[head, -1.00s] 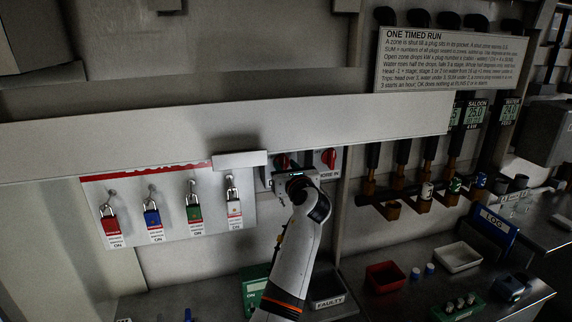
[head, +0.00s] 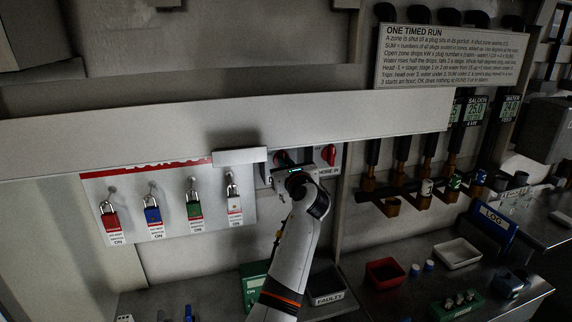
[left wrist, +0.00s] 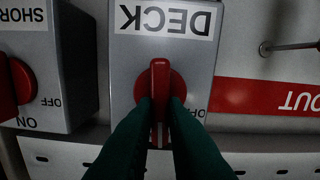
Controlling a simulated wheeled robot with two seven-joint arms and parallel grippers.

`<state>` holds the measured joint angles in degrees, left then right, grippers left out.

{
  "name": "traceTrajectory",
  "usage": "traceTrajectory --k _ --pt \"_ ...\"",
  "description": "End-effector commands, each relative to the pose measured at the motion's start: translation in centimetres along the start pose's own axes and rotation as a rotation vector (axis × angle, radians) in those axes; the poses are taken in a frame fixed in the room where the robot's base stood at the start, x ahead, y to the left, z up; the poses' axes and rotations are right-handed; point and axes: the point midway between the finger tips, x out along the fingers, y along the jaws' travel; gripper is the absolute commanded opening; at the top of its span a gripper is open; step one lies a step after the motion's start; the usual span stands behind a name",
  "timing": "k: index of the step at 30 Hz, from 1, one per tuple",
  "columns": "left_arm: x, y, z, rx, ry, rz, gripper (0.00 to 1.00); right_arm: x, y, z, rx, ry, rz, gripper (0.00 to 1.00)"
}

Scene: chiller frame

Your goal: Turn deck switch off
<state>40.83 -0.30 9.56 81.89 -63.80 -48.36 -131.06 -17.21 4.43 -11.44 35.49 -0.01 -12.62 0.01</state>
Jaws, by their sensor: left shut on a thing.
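The deck switch (left wrist: 160,83) is a grey box marked DECK, upside down in the left wrist view, with a red rotary handle. The handle stands vertical in that view, and an OFF label is partly visible at its lower right. My left gripper (left wrist: 159,118) is shut on the handle, its dark green fingers on either side of the lower part. In the head view, my left gripper (head: 293,173) is at the switch panel and covers most of the deck switch. My right gripper is not in view.
The shore switch (head: 331,155) sits right beside the deck switch. Left of it, several padlocks hang on a white board (head: 128,230). A long pale ledge (head: 330,118) runs just above. Below are a bench with a FAULTY bin (head: 328,297) and a red tray (head: 384,273).

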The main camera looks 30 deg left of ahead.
Motion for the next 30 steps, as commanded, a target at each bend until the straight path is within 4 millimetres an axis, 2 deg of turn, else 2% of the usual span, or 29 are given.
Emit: traceTrajectory --k 14,30 --pt "0.0 -0.3 0.2 -0.398 0.000 0.000 0.00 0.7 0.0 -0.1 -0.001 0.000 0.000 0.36" --pt "0.0 -0.7 0.6 -0.911 0.000 -0.001 0.00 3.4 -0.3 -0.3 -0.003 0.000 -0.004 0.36"
